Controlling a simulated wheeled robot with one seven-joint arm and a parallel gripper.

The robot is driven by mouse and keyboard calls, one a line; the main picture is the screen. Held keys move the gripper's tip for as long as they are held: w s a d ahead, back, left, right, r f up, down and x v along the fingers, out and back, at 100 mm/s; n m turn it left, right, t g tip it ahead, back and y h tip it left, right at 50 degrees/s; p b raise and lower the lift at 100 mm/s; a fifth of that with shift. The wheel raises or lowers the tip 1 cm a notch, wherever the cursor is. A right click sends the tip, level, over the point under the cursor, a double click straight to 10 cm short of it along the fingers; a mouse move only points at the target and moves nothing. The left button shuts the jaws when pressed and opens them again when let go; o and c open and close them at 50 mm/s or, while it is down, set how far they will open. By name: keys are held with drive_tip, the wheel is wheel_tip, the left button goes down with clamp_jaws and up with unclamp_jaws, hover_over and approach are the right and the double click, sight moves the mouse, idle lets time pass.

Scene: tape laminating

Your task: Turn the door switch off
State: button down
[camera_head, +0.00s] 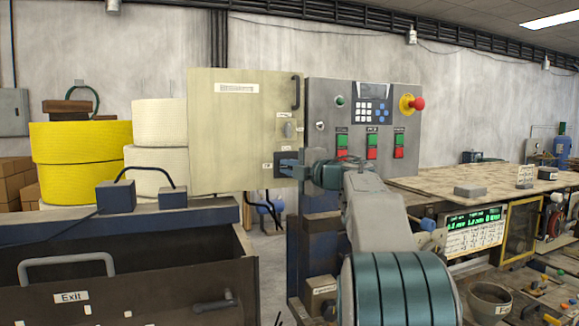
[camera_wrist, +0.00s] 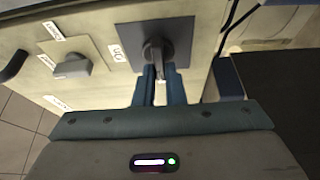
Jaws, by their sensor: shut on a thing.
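The door switch is a dark rotary knob (camera_wrist: 156,50) on a square blue-grey plate (camera_wrist: 176,32) in the wrist view. The plate (camera_head: 281,158) shows on the lower right of the beige cabinet door (camera_head: 232,125) in the head view. My gripper (camera_wrist: 158,72) is at the plate, its two blue fingers closed on either side of the knob's handle. My gripper (camera_head: 290,168) partly covers the switch in the head view. A small white label (camera_wrist: 117,53) sits beside the plate; its text is too small to read surely.
Another grey knob (camera_wrist: 70,66) with labels is on the same door, beside a dark door handle (camera_wrist: 13,66). A grey control panel (camera_head: 363,115) with buttons and a red emergency knob (camera_head: 417,104) stands right of the door. A wooden table (camera_head: 480,179) lies to the right.

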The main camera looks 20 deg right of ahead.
idle(0.3)
drive_tip(key=c, duration=1.5)
unclamp_jaws()
drive_tip(key=b+v, duration=0.4)
drive_tip(key=v, duration=0.9)
drive_tip(key=shift+s+d+b, duration=0.25)
drive_tip(key=shift+s+b, duration=0.05)
drive_tip(key=shift+s, duration=0.05)
drive_tip(key=shift+a, duration=0.1)
